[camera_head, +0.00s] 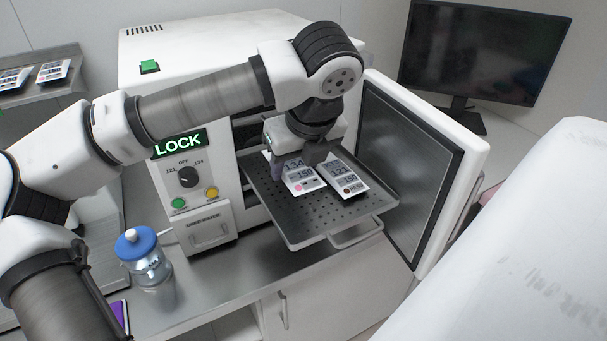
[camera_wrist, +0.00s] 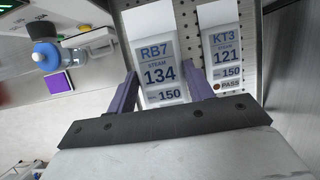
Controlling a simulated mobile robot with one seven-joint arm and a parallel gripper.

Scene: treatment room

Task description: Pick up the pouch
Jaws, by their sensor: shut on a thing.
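Two white printed pouches lie side by side on the perforated metal tray (camera_head: 310,226) pulled out of the open sterilizer. The left pouch (camera_head: 304,181) reads RB7, steam 134, 150 in the wrist view (camera_wrist: 158,55). The right pouch (camera_head: 347,179) reads KT3, steam 121, 150, with a PASS mark, in the wrist view (camera_wrist: 225,55). My gripper (camera_head: 297,165) reaches down over the tray. In the wrist view its purple fingers (camera_wrist: 161,84) stand on both sides of the RB7 pouch, shut on it. I cannot tell whether the pouch is clear of the tray.
The white sterilizer (camera_head: 200,55) shows a LOCK display, a knob and buttons. Its door (camera_head: 415,165) stands open right of the tray. A blue-lidded jar (camera_head: 144,262) stands on the counter at left. A monitor (camera_head: 487,55) is behind, a padded white surface (camera_head: 520,240) at right.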

